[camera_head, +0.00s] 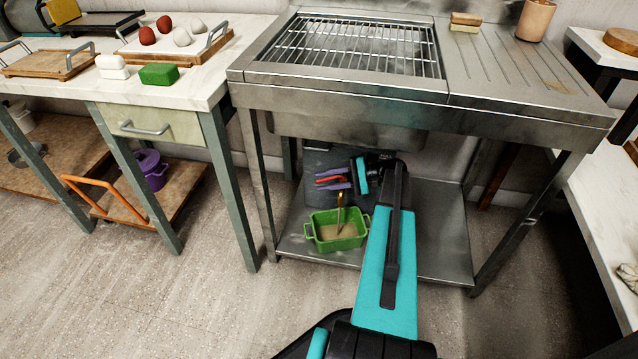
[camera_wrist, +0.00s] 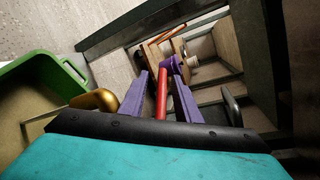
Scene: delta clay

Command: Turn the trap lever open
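The red lever (camera_head: 331,180) is under the sink, in front of a dark grey housing. My gripper (camera_head: 328,179) has purple fingers and reaches in from the right, one finger above and one below the lever. In the wrist view the red lever (camera_wrist: 162,93) lies between the two fingers (camera_wrist: 161,92), with a gap beside it, so the gripper looks open. Contact with either finger cannot be made out. The lever's root is hidden behind my wrist. A brass-coloured part (camera_head: 340,212) stands over the green tub (camera_head: 324,239); the tub also shows in the wrist view (camera_wrist: 72,72).
The steel sink (camera_head: 340,103) with a wire grille is overhead, its legs (camera_head: 259,190) at the sides. The tub stands on the lower steel shelf (camera_head: 440,230). A wooden trolley (camera_head: 118,205) with a purple pot (camera_head: 151,170) is to the left. The floor in front is clear.

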